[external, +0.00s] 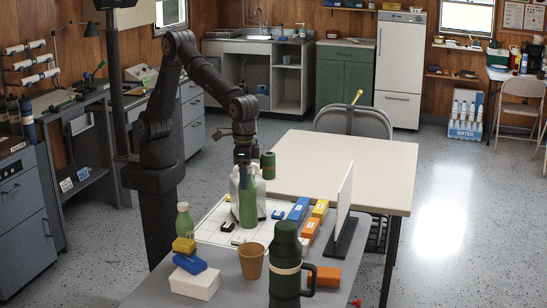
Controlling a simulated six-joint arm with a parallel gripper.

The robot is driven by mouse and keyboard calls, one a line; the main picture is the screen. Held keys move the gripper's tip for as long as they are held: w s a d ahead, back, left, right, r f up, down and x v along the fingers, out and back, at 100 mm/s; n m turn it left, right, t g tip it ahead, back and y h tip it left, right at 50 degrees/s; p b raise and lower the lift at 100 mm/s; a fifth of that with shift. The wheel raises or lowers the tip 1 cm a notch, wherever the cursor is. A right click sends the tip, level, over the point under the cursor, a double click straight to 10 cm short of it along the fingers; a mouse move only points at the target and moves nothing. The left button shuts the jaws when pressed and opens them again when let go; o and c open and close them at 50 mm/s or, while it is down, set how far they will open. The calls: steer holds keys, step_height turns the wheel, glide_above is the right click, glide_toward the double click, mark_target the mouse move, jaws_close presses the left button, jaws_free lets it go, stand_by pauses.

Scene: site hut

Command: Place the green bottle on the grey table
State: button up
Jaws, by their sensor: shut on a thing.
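A green bottle (248,207) is upright below my gripper (245,163), over the white gridded sheet on the grey table (225,288). My gripper is shut on its upper part; the fingertips are small and hard to make out. I cannot tell whether the bottle's base touches the sheet. A white container (235,188) stands close behind the bottle and is partly hidden by it.
A dark green flask (285,262), an orange-brown cup (251,261) and stacked yellow, blue and white blocks (194,284) fill the front. An upright white panel (343,205) and coloured boxes (299,209) stand right. The cream table (340,165) behind is mostly clear.

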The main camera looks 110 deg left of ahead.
steer(key=s+d+m, duration=0.2)
steer(key=s+d, duration=0.3)
steer(key=d, duration=0.3)
step_height(320, 180, down, 10)
steer(key=shift+s+d, duration=0.2)
steer(key=shift+s, duration=0.15)
steer(key=shift+f, duration=0.1)
steer(key=o, duration=1.2)
step_height(320, 180, up, 12)
